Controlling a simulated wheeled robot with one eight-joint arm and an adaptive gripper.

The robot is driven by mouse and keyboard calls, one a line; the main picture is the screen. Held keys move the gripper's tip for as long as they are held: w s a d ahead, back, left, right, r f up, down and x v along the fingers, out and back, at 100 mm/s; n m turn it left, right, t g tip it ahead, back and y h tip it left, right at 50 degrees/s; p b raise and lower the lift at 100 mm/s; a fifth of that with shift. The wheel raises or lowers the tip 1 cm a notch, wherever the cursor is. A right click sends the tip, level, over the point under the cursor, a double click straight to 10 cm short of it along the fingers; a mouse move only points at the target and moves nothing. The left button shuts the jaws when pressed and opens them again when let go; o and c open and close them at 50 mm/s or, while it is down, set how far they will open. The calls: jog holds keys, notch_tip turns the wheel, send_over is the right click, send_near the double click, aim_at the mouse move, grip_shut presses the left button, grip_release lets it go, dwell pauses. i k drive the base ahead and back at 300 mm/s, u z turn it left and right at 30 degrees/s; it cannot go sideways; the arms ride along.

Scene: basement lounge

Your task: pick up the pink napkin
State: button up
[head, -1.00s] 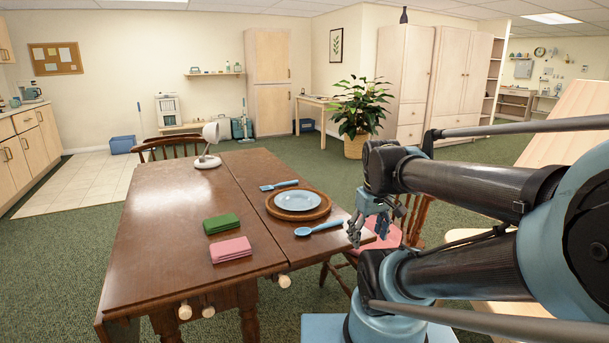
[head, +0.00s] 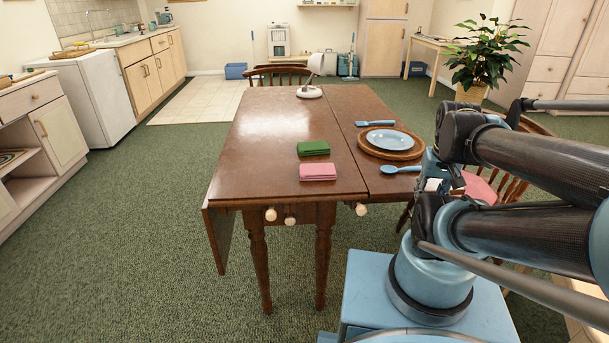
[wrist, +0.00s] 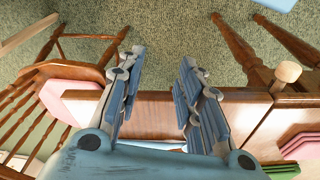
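The pink napkin (head: 318,172) lies folded on the near end of the brown wooden table (head: 262,165), close to its front edge. A folded green napkin (head: 313,148) lies just behind it. In the wrist view, the pink napkin (wrist: 303,143) shows at the lower right, partly cut off by the picture edge. My gripper (wrist: 162,57) is open and empty, its fingers apart, with the table edge and carpet beyond. In the head view it is mostly hidden by my arm, to the right of the napkin and apart from it.
A blue plate (head: 388,140) on a round wooden mat, a blue spoon (head: 400,169) and a blue fork (head: 375,123) are on the table's right part. A white lamp (head: 310,90) stands at its far end. A chair (head: 483,190) stands at right. Carpet (head: 165,240) is clear at left.

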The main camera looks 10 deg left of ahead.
aim_at(307, 171)
jog(key=z, duration=0.7)
jog(key=k, duration=0.85)
jog(key=u, duration=0.2)
